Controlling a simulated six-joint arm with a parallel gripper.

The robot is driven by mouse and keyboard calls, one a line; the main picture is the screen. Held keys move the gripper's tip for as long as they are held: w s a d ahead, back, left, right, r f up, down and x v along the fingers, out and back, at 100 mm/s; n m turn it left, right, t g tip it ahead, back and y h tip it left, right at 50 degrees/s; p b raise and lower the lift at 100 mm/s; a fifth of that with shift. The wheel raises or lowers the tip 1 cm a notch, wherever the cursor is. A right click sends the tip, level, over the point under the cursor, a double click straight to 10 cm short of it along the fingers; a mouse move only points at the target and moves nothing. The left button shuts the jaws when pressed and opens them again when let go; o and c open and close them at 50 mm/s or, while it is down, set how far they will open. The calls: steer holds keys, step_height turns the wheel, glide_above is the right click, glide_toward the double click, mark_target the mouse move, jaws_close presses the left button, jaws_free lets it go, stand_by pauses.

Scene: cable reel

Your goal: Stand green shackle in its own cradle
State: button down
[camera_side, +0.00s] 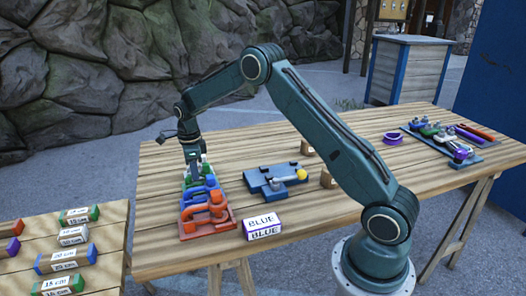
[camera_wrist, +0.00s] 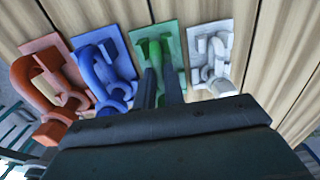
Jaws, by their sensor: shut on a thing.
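The green cradle is a green plate (camera_wrist: 168,38) between the blue and white plates in the wrist view. My gripper (camera_wrist: 161,78) is shut on the green shackle (camera_wrist: 155,52), which shows between its fingers over the green plate. In the side view my gripper (camera_side: 191,164) points down at the far part of the cradle row, and green (camera_side: 205,171) shows just beside it. My fingers and gripper body hide the lower part of the shackle. I cannot tell whether it touches the cradle.
Blue (camera_wrist: 104,65) and red (camera_wrist: 40,85) cradles with shackles stand left of the green one. A white cradle with a grey shackle (camera_wrist: 213,52) is close on its right.

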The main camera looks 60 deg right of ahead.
steer(key=shift+f, duration=0.1)
steer(key=c, duration=1.4)
jaws_free()
steer(key=shift+f, duration=0.1)
step_height(320, 180, up, 14)
